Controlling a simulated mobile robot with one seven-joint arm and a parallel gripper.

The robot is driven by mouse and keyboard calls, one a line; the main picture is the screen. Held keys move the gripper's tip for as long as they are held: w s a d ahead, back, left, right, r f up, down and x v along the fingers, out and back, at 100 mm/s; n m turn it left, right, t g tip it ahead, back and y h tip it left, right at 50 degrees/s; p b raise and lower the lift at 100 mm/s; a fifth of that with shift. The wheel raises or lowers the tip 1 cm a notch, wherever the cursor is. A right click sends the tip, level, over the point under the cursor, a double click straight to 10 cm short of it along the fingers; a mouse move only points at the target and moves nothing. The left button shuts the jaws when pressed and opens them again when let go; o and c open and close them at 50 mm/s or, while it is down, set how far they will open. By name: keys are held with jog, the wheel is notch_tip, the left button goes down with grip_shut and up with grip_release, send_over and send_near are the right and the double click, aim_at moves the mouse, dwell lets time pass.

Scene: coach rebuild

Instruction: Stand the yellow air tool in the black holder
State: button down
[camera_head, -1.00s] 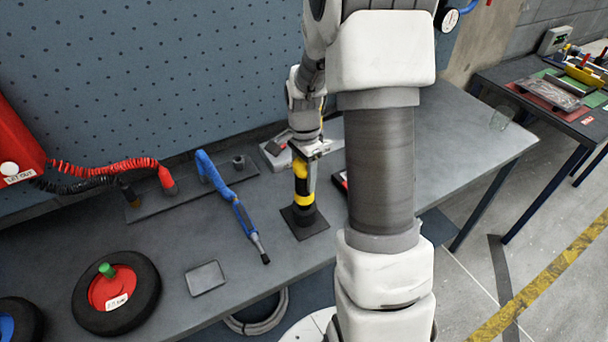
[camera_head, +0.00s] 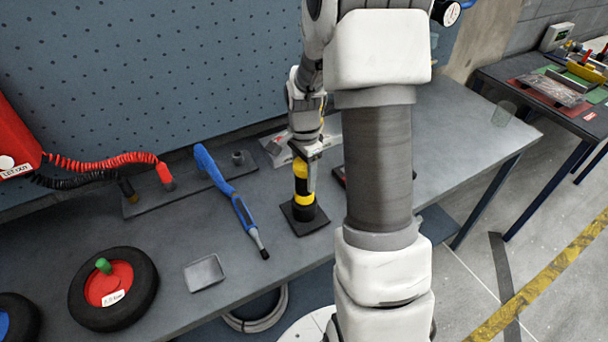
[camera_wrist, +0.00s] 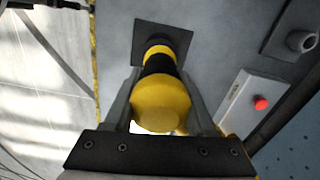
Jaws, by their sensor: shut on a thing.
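The yellow air tool (camera_head: 302,172) with black bands stands upright in the head view, its lower end at the black holder (camera_head: 306,222), which has a square base on the bench. In the wrist view the yellow tool (camera_wrist: 162,98) lies between the two fingers, in line with the holder's square plate (camera_wrist: 184,36). My gripper (camera_head: 308,160) is shut on the tool's upper part; the fingers (camera_wrist: 165,105) flank it in the wrist view. The tool hides most of the holder's opening, so I cannot tell how deep it sits.
A blue tool (camera_head: 232,200) lies left of the holder. A small metal tray (camera_head: 204,273) and a wheel with a red hub (camera_head: 112,287) are farther left. A box with a red button (camera_wrist: 261,103) is right of the tool in the wrist view. Bare bench surrounds the holder's front.

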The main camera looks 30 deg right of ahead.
jog(key=shift+r, duration=0.1)
jog(key=shift+c, duration=0.7)
grip_release()
notch_tip(320, 180, up, 17)
jog(key=shift+r, duration=0.2)
jog(key=s+a+r+n+t, duration=0.2)
jog(key=s+a+n, duration=0.4)
jog(key=s+n, duration=0.2)
jog(key=s+a+r+n+t, duration=0.2)
jog(key=s+a+n+t, duration=0.1)
jog(key=s+a+n, duration=0.3)
jog(key=s+n, duration=0.2)
jog(key=s, duration=0.2)
jog(key=shift+s+a+r+t, duration=0.2)
jog(key=shift+s+r+t, duration=0.1)
jog(key=shift+r, duration=0.05)
